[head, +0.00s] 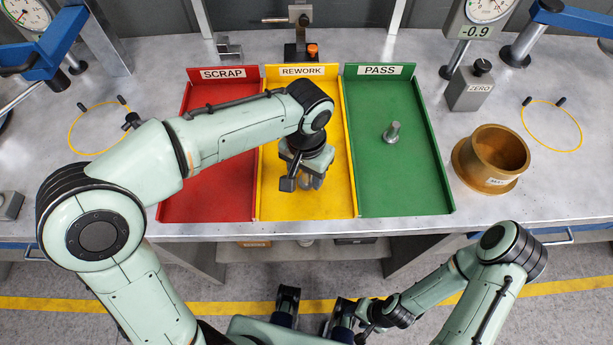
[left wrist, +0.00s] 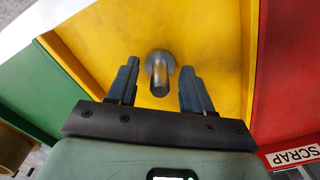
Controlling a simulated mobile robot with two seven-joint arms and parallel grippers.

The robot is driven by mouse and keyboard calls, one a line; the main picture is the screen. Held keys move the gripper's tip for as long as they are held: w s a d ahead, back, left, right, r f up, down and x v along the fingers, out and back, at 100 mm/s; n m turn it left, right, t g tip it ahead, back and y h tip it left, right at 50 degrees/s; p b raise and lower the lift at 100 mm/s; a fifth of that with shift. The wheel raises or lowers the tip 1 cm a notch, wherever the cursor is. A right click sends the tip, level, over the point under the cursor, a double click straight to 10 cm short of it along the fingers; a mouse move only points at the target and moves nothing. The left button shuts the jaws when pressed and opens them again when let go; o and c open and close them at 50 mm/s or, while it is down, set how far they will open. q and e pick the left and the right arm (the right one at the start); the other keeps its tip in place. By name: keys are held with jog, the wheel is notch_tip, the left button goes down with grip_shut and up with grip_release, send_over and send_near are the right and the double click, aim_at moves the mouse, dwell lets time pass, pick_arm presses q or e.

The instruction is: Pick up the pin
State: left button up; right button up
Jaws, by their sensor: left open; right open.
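A grey metal pin (left wrist: 160,74) stands in the yellow REWORK tray (head: 270,205). In the left wrist view it shows between the two fingers of my left gripper (left wrist: 158,70), with a gap on each side. In the head view my left gripper (head: 311,182) is over the middle of the yellow tray and hides most or all of that pin. It is open. A second metal pin (head: 393,132) stands in the green PASS tray (head: 410,185). My right gripper (head: 365,326) is low in front of the bench, open and far from both pins.
The red SCRAP tray (head: 215,200) shows no pin in its visible part. A brass flanged cup (head: 487,160) and a grey ZERO block (head: 470,88) stand to the right of the green tray. Dial gauges on stands are at both back corners. Low walls divide the trays.

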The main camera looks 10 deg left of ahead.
pick_arm(q)
grip_shut()
jog(key=shift+r, duration=0.15)
